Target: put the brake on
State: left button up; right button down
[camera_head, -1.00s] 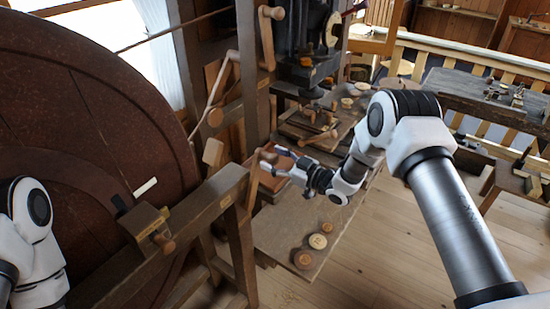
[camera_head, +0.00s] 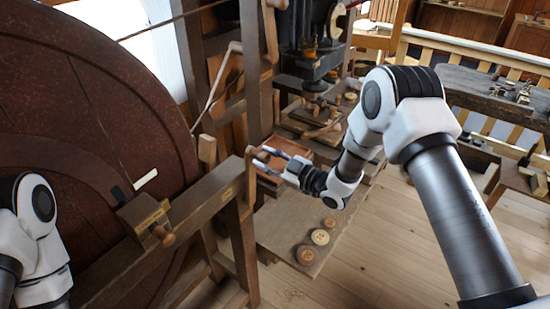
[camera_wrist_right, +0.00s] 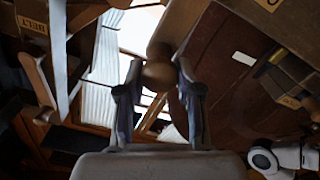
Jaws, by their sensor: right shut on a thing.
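My right gripper (camera_head: 266,156) reaches in from the right and is shut on a turned wooden knob (camera_head: 258,152). The knob sits at the top of a flat, upright wooden lever (camera_head: 250,178) beside the end of a sloping beam. In the right wrist view the round knob (camera_wrist_right: 158,70) is between the two fingers of my right gripper (camera_wrist_right: 155,82). I cannot read a label on this lever. A large dark red-brown wheel (camera_head: 85,105) with a white mark stands at the left. My left arm shows at the left edge, but its gripper is out of view.
A wooden block with a knob (camera_head: 145,215) is on the sloping beam (camera_head: 185,228) by the wheel. A tray (camera_head: 268,180) lies behind my right gripper. Several round spools (camera_head: 320,237) stand on the low board. Open floor is at the lower right.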

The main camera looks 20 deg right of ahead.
pick_arm(q)
jog(key=shift+f+b, duration=2.1)
jog(key=shift+f, duration=0.3)
pick_arm(e)
jog(key=s+a+n, duration=0.4)
jog(key=a, duration=0.1)
jog(key=shift+f, duration=0.35)
jog(key=shift+a, duration=0.1)
jog(key=c, duration=1.1)
grip_release()
jog(key=o, duration=0.4)
jog(key=shift+a, duration=0.1)
jog(key=shift+c, duration=0.2)
pick_arm(q)
jog(key=shift+a, duration=0.15)
pick_arm(e)
jog(key=shift+a, duration=0.2)
jog(key=v, duration=1.2)
